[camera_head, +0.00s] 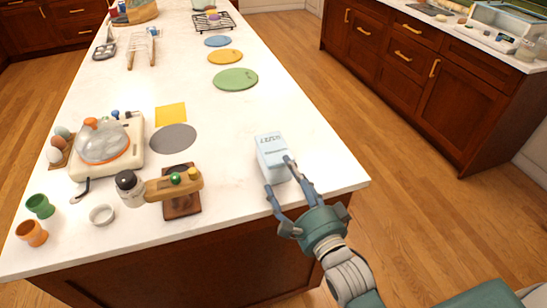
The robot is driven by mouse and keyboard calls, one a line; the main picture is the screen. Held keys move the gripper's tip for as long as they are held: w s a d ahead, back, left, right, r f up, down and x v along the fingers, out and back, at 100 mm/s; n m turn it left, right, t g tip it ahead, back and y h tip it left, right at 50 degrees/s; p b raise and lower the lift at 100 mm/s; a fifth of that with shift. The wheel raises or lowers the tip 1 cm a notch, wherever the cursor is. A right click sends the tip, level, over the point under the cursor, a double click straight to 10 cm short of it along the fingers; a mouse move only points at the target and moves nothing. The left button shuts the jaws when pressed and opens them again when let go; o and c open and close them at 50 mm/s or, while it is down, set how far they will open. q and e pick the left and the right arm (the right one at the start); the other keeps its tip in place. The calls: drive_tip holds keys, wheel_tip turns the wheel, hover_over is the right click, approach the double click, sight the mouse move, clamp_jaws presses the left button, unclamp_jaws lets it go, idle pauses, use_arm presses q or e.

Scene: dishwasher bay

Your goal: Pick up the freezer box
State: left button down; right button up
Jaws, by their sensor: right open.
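The freezer box (269,149) is a small pale blue-white box with dark lettering on its side. It stands near the right front corner of the white island counter. My right gripper (279,178) comes in from the lower right. Its fingers are apart, one at the right side of the box and one in front of its lower left. I cannot tell whether they touch it. The box's lower right part is partly hidden by a finger. My left gripper is not in view.
Left of the box are a wooden stand (181,204), a shaker (129,188), a white ring (102,215) and an egg cooker (103,142). Grey (173,138) and green (235,79) round mats lie flat behind. The counter right of the box is clear up to its edge.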

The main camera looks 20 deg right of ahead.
sight(283, 173)
drive_tip(key=shift+w+f, duration=0.1)
drive_tip(key=shift+f, duration=0.7)
drive_tip(key=shift+w+r, duration=0.25)
drive_tip(key=shift+w, duration=0.3)
drive_tip(key=w, duration=0.2)
drive_tip(key=w+p, duration=0.1)
drive_tip(key=shift+w+a+r, duration=0.1)
drive_tip(key=shift+w+a, duration=0.2)
drive_tip(key=shift+w, duration=0.05)
drive_tip(key=shift+w+a, duration=0.1)
drive_tip(key=shift+w, duration=1.05)
drive_tip(key=shift+w+f, duration=0.2)
drive_tip(key=shift+w, duration=0.05)
drive_tip(key=shift+c, duration=0.8)
drive_tip(key=shift+r, duration=0.1)
drive_tip(key=c, duration=1.3)
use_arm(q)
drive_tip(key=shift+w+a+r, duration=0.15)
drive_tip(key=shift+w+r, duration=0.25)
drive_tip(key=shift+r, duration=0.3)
use_arm(e)
drive_tip(key=shift+o, duration=0.2)
